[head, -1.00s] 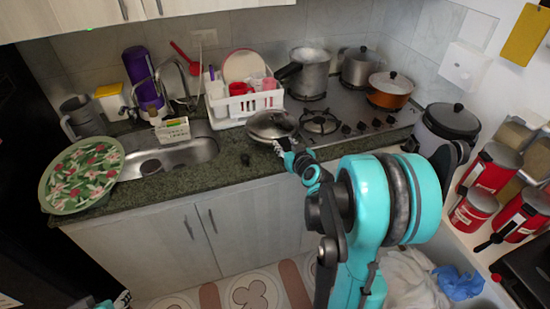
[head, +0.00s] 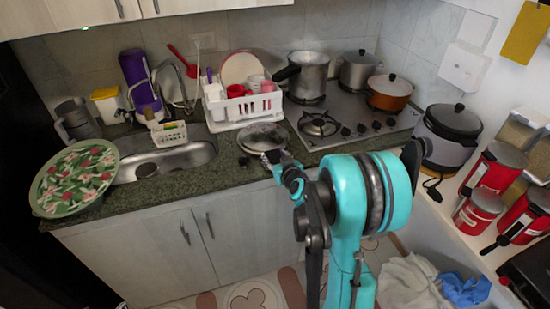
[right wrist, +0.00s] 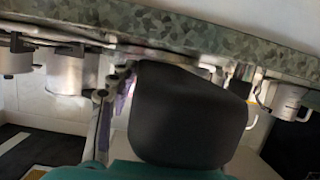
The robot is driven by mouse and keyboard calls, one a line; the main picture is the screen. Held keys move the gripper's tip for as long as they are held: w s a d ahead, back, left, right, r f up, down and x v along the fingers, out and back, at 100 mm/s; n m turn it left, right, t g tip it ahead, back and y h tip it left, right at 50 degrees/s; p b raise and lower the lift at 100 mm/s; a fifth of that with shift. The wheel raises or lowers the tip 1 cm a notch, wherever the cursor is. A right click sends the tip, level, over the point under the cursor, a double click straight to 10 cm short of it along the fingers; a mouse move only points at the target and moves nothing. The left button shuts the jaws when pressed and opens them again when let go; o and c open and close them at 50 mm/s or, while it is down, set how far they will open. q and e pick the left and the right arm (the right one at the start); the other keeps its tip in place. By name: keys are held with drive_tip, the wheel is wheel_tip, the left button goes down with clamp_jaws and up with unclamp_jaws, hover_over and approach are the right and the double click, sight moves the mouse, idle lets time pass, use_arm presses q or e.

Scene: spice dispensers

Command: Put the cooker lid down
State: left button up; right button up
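The cooker lid (head: 262,135), a round metallic disc, is at the front of the counter below the dish rack in the head view. I cannot tell whether it touches the counter. My right gripper (head: 274,158) is at its near edge and appears shut on it; the fingertips are small and partly hidden. An open-topped metal pot (head: 310,78) with a dark handle stands on the stove. In the right wrist view a large dark rounded shape blocks the middle, and the lid cannot be made out clearly. My left gripper is not in view.
The white dish rack (head: 238,112) stands just behind the lid. The sink (head: 196,154) is to its left, and the stove (head: 345,122) to its right. A grey cooker (head: 445,150) with its dark lid on stands further right. A small dark item (head: 243,161) lies near the lid.

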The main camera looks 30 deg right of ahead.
drive_tip(key=p+v, duration=0.3)
drive_tip(key=v, duration=0.9)
drive_tip(key=s+a+n+g+y, duration=0.2)
drive_tip(key=a+g+y, duration=0.15)
drive_tip(key=a, duration=0.95)
drive_tip(key=s+a+r+g, duration=0.1)
drive_tip(key=s+a+g, duration=0.2)
drive_tip(key=s+a, duration=0.4)
drive_tip(key=s, duration=0.5)
drive_tip(key=shift+s+r+n, duration=0.2)
drive_tip(key=shift+s+n, duration=0.1)
drive_tip(key=shift+g, duration=0.25)
